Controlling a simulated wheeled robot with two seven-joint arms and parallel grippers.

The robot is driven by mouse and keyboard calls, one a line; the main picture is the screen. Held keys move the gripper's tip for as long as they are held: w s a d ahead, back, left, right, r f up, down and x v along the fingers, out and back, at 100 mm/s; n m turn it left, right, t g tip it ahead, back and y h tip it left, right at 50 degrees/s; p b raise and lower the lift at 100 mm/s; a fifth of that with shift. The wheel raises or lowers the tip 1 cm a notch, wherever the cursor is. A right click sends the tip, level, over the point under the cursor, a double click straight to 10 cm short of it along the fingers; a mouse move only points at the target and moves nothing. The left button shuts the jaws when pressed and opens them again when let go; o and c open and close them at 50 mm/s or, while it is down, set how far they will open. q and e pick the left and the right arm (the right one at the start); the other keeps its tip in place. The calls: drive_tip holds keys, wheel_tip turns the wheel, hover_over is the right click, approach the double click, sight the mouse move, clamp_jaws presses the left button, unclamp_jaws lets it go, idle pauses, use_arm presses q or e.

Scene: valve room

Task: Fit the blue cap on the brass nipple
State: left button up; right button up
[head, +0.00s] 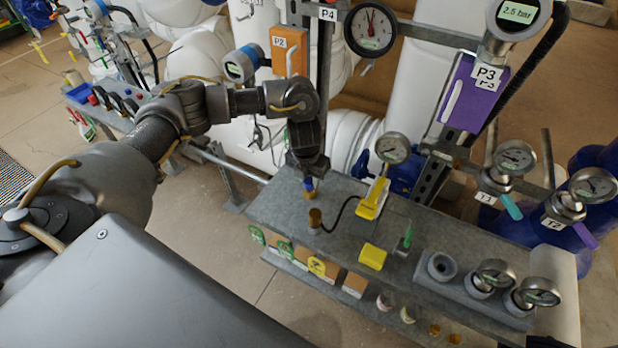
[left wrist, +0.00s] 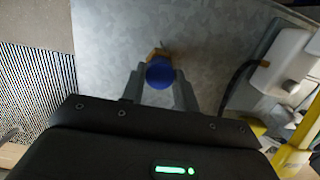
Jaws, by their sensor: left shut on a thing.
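My left gripper (head: 311,177) points down over the grey metal bench and is shut on the small blue cap (head: 308,185). In the left wrist view the round blue cap (left wrist: 160,73) sits between the two fingertips (left wrist: 160,85). The brass nipple (head: 309,195) shows just under the cap in the head view. In the left wrist view the brass nipple (left wrist: 157,54) peeks out past the cap's upper edge, mostly hidden by it. I cannot tell whether cap and nipple touch. My right gripper is not in view.
A yellow device (head: 373,199) with a black cable lies to the right, with a yellow block (head: 372,256) and a grey gauge holder (head: 458,287) beyond. Gauge P4 (head: 370,30) hangs behind.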

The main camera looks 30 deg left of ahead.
use_arm(q)
drive_tip(key=o, duration=0.9)
drive_tip(key=shift+r, duration=0.1)
drive_tip(key=shift+r, duration=0.3)
wheel_tip(320, 180, up, 10)
drive_tip(key=s, duration=0.1)
drive_tip(key=shift+s, duration=0.2)
drive_tip(key=shift+f, duration=0.15)
